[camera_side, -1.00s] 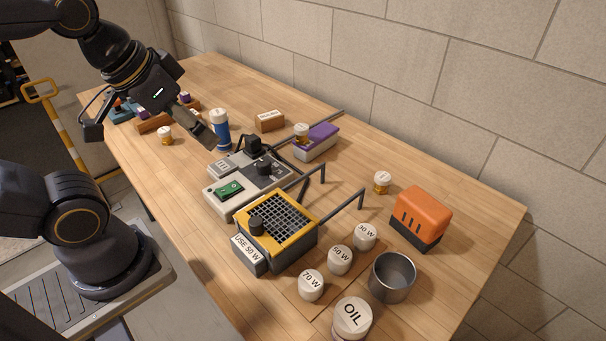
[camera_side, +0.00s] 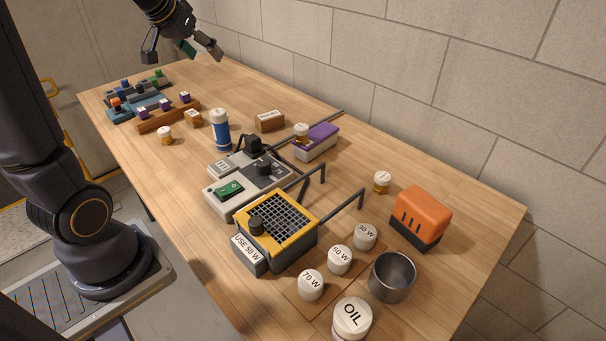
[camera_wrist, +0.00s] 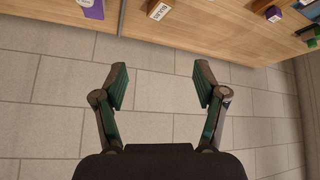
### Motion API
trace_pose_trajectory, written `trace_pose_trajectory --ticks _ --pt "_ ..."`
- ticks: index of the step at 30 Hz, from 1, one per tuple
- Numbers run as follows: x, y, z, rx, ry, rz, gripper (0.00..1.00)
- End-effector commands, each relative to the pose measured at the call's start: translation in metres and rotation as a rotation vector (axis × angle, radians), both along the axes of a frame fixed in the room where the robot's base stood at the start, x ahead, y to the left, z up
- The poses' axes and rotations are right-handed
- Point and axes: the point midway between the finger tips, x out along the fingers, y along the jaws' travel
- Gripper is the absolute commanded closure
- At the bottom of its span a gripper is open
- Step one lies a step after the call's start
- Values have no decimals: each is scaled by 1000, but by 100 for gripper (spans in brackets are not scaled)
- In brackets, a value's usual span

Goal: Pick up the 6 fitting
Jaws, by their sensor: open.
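No label reading 6 can be made out, so I cannot tell which piece is the 6 fitting. Small purple-topped pieces (camera_side: 185,97) stand on a long wooden rack (camera_side: 153,124) at the far left. Small amber jars with white caps stand at the left (camera_side: 165,136), by the purple block (camera_side: 302,132) and at the right (camera_side: 382,184); their markings are too small to read. My gripper (camera_side: 205,48) is high near the wall, beyond the table's far part. In the wrist view my gripper (camera_wrist: 158,82) is open and empty, with wall blocks behind it.
A blue-and-white cylinder (camera_side: 220,132), a grey unit with a green switch (camera_side: 229,189), a yellow grated unit (camera_side: 278,222) and thin hooked rods (camera_side: 345,205) occupy the middle. An orange block (camera_side: 422,212), metal cup (camera_side: 392,278) and white-topped pots (camera_side: 340,260) are nearer.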

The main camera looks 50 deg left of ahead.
Motion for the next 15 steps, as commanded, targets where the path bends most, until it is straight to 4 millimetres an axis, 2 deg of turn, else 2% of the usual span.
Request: trace_pose_trajectory --ticks 1,3,6,8,10,12,15 --pt "-11 49 -23 -6 40 104 29" --pt "-31 101 -49 -12 83 222 29" --pt "-68 152 -87 -39 149 362 29" --pt "-89 169 -105 -55 187 417 29" --pt "-107 178 -121 -72 218 456 29" --pt "-117 183 -130 -84 232 476 29" --pt "-117 188 -141 -86 233 484 29"
